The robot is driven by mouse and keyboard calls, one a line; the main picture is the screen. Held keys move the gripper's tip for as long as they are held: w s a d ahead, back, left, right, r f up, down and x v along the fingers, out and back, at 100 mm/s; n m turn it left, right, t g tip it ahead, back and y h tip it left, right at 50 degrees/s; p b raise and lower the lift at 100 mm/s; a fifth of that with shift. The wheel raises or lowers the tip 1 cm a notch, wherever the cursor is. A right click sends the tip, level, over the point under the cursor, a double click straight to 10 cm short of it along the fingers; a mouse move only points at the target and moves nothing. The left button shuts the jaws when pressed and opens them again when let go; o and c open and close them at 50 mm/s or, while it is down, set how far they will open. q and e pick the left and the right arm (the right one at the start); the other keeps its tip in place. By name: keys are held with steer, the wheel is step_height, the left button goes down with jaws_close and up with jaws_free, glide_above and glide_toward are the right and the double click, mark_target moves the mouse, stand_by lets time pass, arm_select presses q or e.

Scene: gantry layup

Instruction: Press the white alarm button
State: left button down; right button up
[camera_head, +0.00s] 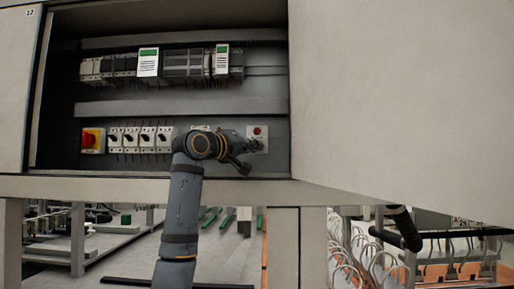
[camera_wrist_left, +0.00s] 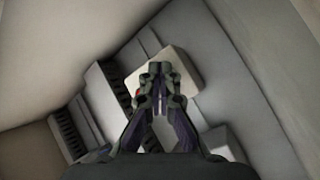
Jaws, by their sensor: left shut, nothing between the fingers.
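A white plate with a small dark red round button (camera_head: 257,131) is mounted on the lower right of the open cabinet's back panel. My left gripper (camera_head: 255,146) reaches in from below, in front of the plate's lower part. In the left wrist view the white plate (camera_wrist_left: 184,68) lies behind my left gripper (camera_wrist_left: 156,72), whose fingers are together with nothing between them. The fingers hide the middle of the plate there, so I cannot tell whether they touch the button. My right gripper is not in view.
Left of the plate are a red knob on a yellow base (camera_head: 93,140) and several white rotary switches (camera_head: 147,137). A row of modules (camera_head: 185,64) runs above.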

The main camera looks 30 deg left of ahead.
arm_select(q)
steer(key=shift+s, duration=0.1)
steer(key=shift+s+d+f+b, duration=0.1)
steer(key=shift+s+d+b, duration=0.2)
steer(key=shift+b, duration=0.1)
steer(key=shift+s+d, duration=0.1)
steer(key=shift+s, duration=0.15)
steer(key=shift+s+d+b, duration=0.4)
steer(key=shift+s+b, duration=0.2)
steer(key=shift+s+d+b, duration=0.3)
steer(key=shift+s+d, duration=0.15)
steer(key=shift+s, duration=0.3)
steer(key=shift+s+d+b, duration=0.3)
steer(key=shift+s+d, duration=0.15)
steer(key=shift+s, duration=0.3)
